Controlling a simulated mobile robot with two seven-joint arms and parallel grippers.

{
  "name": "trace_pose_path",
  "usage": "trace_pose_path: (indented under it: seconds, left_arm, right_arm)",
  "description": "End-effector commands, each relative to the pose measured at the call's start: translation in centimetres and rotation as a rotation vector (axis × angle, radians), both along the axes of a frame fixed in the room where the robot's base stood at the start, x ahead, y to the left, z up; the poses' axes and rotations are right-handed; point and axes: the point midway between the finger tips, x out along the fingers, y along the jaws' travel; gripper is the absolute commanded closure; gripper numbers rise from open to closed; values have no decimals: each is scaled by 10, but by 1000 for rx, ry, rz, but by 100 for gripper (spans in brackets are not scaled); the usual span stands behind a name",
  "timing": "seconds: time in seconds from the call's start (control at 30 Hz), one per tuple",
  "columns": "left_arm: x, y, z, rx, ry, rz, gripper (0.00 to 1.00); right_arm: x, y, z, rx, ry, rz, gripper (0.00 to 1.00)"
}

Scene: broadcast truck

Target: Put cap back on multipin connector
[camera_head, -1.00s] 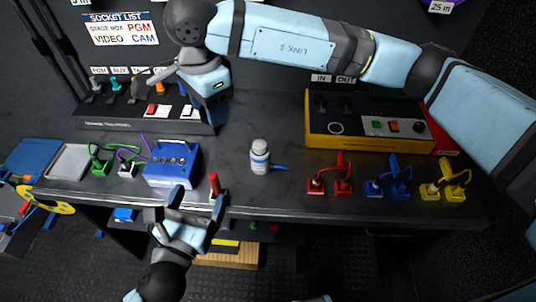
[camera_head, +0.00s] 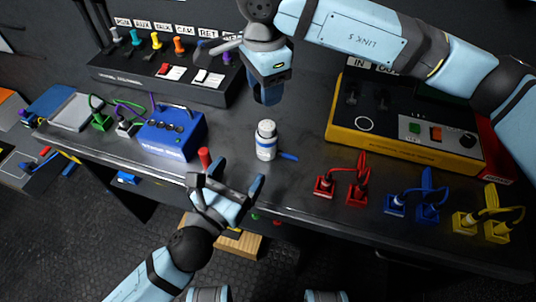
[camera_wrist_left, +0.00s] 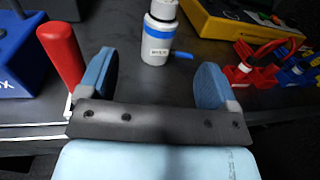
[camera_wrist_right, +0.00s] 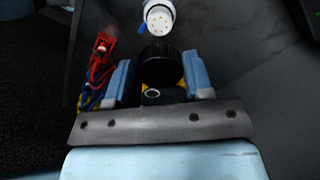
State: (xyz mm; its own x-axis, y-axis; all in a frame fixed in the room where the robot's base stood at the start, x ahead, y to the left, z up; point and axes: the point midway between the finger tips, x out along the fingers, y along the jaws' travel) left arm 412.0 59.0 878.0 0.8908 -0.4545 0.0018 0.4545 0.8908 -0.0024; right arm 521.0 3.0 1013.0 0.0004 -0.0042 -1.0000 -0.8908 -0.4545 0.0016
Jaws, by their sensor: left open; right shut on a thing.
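The multipin connector (camera_head: 266,140) is a white upright cylinder with a blue band, standing on the dark bench. The right wrist view shows its pinned end (camera_wrist_right: 159,18) uncovered. My right gripper (camera_head: 267,98) is above and behind the connector, apart from it. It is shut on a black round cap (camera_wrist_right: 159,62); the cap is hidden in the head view. My left gripper (camera_head: 228,182) is open and empty at the bench's front edge. In the left wrist view the connector (camera_wrist_left: 158,35) stands ahead of the fingers, not between them.
A red handle (camera_head: 204,158) stands just left of my left gripper, beside a blue box (camera_head: 172,134). A yellow-edged tester (camera_head: 402,147) is at right. Red (camera_head: 342,188), blue (camera_head: 415,205) and yellow (camera_head: 486,222) plugs line the front right. A switch panel (camera_head: 160,76) is behind.

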Motion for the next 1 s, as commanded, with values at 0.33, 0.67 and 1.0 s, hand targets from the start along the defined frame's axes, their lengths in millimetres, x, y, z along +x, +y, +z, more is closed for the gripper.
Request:
trace_pose_path:
  seconds: [0.33,0.67,1.0]
  left_arm:
    - [0,0,-17,0,-1,0,16]
    - [5,-3,-17,-1,-2,0,16]
    - [55,-28,-16,-2,-2,0,16]
  right_arm:
    - [0,-1,-18,0,0,-1,74]
    - [0,-1,-18,0,0,-1,74]
    - [0,-1,-18,0,0,-1,74]
